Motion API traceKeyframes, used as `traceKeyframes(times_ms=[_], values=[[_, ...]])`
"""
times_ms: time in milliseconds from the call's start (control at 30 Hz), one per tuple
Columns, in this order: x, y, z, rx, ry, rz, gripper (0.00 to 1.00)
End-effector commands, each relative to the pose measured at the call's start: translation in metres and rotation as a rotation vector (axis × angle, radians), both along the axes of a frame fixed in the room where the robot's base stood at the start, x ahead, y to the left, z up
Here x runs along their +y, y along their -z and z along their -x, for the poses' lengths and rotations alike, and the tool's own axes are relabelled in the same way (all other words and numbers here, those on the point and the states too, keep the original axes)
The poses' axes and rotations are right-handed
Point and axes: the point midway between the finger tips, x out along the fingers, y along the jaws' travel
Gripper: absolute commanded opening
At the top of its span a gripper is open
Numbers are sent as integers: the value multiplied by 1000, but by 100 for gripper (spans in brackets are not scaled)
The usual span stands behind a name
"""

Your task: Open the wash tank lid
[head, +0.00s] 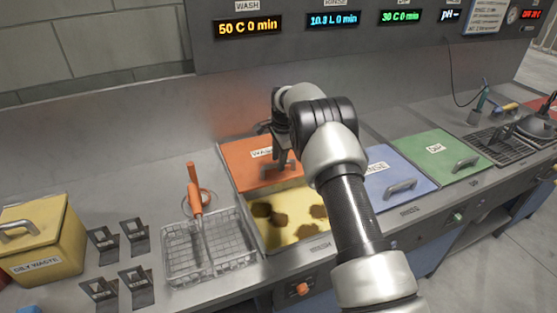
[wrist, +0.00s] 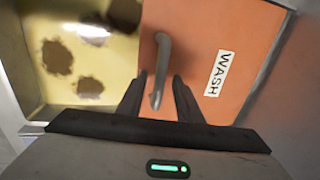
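The orange wash tank lid (head: 247,176), labelled WASH, covers the rear part of the wash tank. The front part is uncovered and shows yellowish liquid (head: 290,203) with brown patches; the liquid also shows in the wrist view (wrist: 85,50). My gripper (head: 283,167) is over the lid near its front edge. In the wrist view, the lid's grey bar handle (wrist: 162,60) lies between my two fingertips (wrist: 160,82). The fingers are apart, with a visible gap to the handle on each side. The handle is mostly hidden by my gripper in the head view.
A wire basket (head: 215,268) and an orange-handled tool (head: 195,190) are left of the tank. A blue rinse lid (head: 385,178) and green lid (head: 437,160) lie to the right. A display panel (head: 300,45) hangs above. A yellow oily-waste bin (head: 60,238) stands far left.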

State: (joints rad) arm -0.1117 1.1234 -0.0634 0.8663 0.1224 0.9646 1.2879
Motion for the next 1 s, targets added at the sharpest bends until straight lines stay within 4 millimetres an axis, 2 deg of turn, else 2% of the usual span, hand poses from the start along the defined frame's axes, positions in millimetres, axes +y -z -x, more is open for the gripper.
traceKeyframes(times_ms=[167, 500, 700, 833, 1000], values=[[-1, -26, 4, -4, 0, 0, 33], [-6, -108, 19, -5, 0, -1, 33], [-8, -146, 27, -3, -1, -1, 33], [-9, -161, 30, -1, 0, 0, 33], [-10, -168, 32, -1, 0, 0, 33]])
